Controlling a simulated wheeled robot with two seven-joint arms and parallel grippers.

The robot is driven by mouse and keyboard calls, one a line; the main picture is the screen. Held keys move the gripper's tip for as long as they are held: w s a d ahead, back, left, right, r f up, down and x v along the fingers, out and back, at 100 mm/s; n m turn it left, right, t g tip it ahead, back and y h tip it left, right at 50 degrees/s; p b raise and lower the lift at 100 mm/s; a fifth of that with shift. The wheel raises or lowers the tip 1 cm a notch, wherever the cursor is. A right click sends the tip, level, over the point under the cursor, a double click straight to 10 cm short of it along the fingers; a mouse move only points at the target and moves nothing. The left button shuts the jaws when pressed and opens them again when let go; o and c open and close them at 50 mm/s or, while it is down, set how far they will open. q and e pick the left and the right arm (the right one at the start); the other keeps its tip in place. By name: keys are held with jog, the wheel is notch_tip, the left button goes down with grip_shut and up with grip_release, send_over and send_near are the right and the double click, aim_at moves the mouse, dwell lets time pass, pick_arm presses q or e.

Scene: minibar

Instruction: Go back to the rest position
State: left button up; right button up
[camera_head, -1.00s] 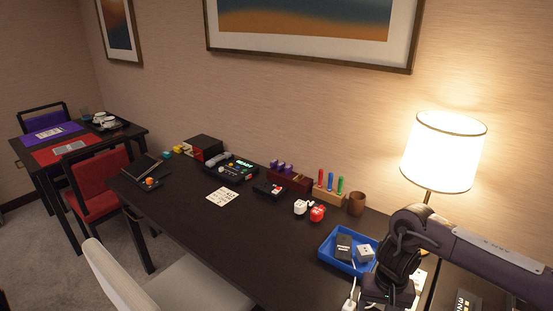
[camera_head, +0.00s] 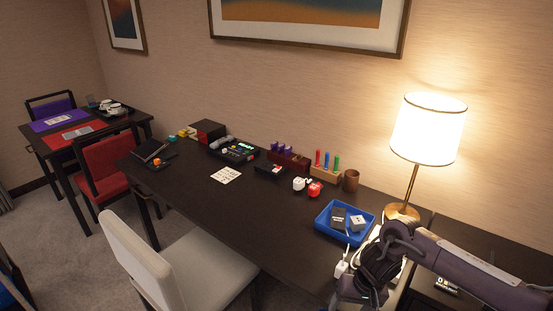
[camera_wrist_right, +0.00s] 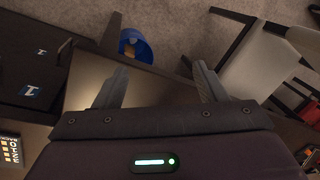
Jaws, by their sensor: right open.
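My right arm comes in from the right in the head view, in front of the desk's right end, and its gripper end is folded down at the bottom edge. In the right wrist view my right gripper (camera_wrist_right: 160,92) is open, its two fingers wide apart with nothing between them. The dark desk edge, carpet and a blue bin (camera_wrist_right: 136,46) show beyond the fingers. My left gripper is in neither view.
A long dark desk (camera_head: 215,200) holds a blue tray (camera_head: 327,231), a lit lamp (camera_head: 428,128), a brown cup (camera_head: 351,180) and small items. A light chair (camera_head: 190,275) stands before it. Left are a red chair (camera_head: 108,158) and a second table. Carpet between is clear.

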jog(key=a+f+n+t+y, duration=0.2)
jog(key=a+f+y, duration=0.2)
jog(key=a+f, duration=0.6)
jog(key=s+d+f+t, duration=0.1)
jog(key=s+f, duration=0.1)
jog(key=f, duration=0.4)
jog(key=s+d+f+t, duration=0.1)
jog(key=s+d+f, duration=0.1)
jog(key=f, duration=0.3)
jog(key=s+d+f+g+h, duration=0.15)
jog(key=s+d+f, duration=0.25)
jog(key=s+f, duration=0.45)
jog(key=s+d+f+t+h, duration=0.1)
jog(key=s+d+f+h, duration=0.15)
jog(key=s+f, duration=0.6)
jog(key=s+d+f+g+h, duration=0.1)
jog(key=s+d, duration=0.1)
jog(key=s, duration=0.8)
jog(key=s+d+f+n+g+h, duration=0.1)
jog(key=s+d+f+g, duration=0.1)
jog(key=s, duration=0.8)
jog(key=shift+s+d, duration=0.3)
jog(key=shift+d, duration=0.25)
